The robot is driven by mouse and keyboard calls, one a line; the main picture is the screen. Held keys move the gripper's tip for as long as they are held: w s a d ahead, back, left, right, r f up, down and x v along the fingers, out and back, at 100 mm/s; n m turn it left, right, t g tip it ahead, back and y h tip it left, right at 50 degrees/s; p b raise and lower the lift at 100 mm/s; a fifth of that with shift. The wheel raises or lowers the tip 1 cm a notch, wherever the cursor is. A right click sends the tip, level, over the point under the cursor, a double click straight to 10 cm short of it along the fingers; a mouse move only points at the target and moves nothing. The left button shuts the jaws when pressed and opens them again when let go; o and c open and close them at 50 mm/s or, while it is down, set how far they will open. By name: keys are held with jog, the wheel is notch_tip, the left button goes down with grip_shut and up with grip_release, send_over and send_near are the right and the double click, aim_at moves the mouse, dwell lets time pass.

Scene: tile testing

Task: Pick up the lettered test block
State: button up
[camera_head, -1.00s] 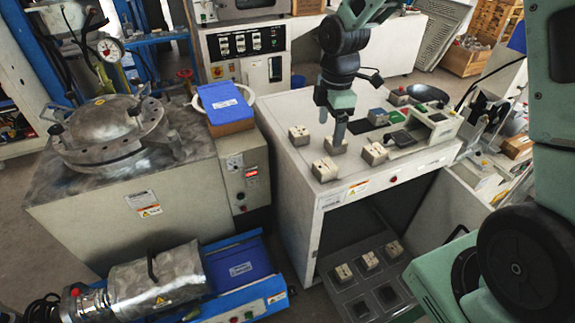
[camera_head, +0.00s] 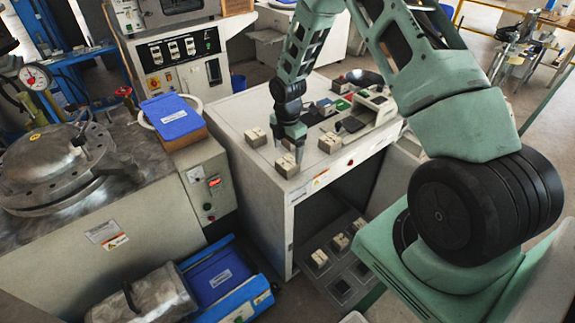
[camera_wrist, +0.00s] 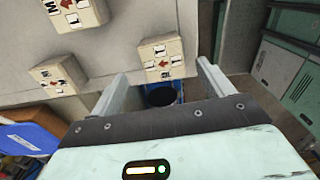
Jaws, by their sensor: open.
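A pale lettered test block (camera_head: 287,166) stands near the front left corner of the grey bench top. In the wrist view the block (camera_wrist: 162,58) shows dark characters and a red arrow and appears between my fingers. My gripper (camera_head: 299,155) is just above and behind it in the head view. In the wrist view the gripper (camera_wrist: 161,74) has its fingers wide apart, with nothing held. Two similar blocks, marked M with red arrows, are to the left in the wrist view: one (camera_wrist: 75,12) higher, one (camera_wrist: 58,76) lower.
More blocks stand on the bench, one at the left (camera_head: 257,135) and one at the right (camera_head: 331,143). A control box (camera_head: 375,105) stands farther back right. A lower tray (camera_head: 340,290) holds several blocks. A blue folder (camera_head: 170,115) lies left of the bench.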

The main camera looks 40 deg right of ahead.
aim_at(288, 162)
jog(key=shift+s+a+f+p, duration=0.1)
jog(key=shift+f+p, duration=0.35)
jog(key=shift+f, duration=1.05)
jog(key=shift+s+f+p, duration=0.1)
jog(key=shift+f+p, duration=0.35)
jog(key=shift+f, duration=1.05)
jog(key=c, duration=1.3)
